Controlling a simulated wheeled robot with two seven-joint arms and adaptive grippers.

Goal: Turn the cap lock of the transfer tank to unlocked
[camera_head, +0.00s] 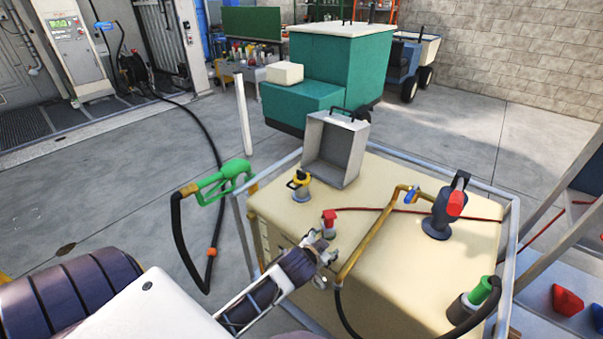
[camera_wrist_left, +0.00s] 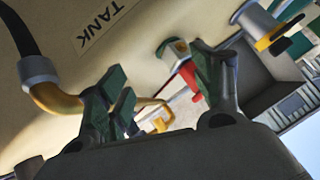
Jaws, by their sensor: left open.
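The transfer tank (camera_head: 400,255) is a beige box inside a grey frame; its wall with the label TANK (camera_wrist_left: 100,25) shows in the left wrist view. A yellow cap with a black top (camera_head: 299,180) stands on a grey neck at its far left corner; it also shows at the upper right of the left wrist view (camera_wrist_left: 272,32). A red-topped fitting (camera_head: 329,217) stands nearer me. My left gripper (camera_head: 325,250) is open and empty, just short of the red fitting, which shows beyond its fingers (camera_wrist_left: 162,88) in the wrist view (camera_wrist_left: 187,72). I cannot read the lock's position. My right gripper is not in view.
An open grey box (camera_head: 335,148) stands behind the yellow cap. A brass pipe (camera_head: 370,236) runs right of my gripper to a dark pump (camera_head: 441,212). A green nozzle (camera_head: 222,182) with a black hose hangs left of the tank. Frame rails border the tank.

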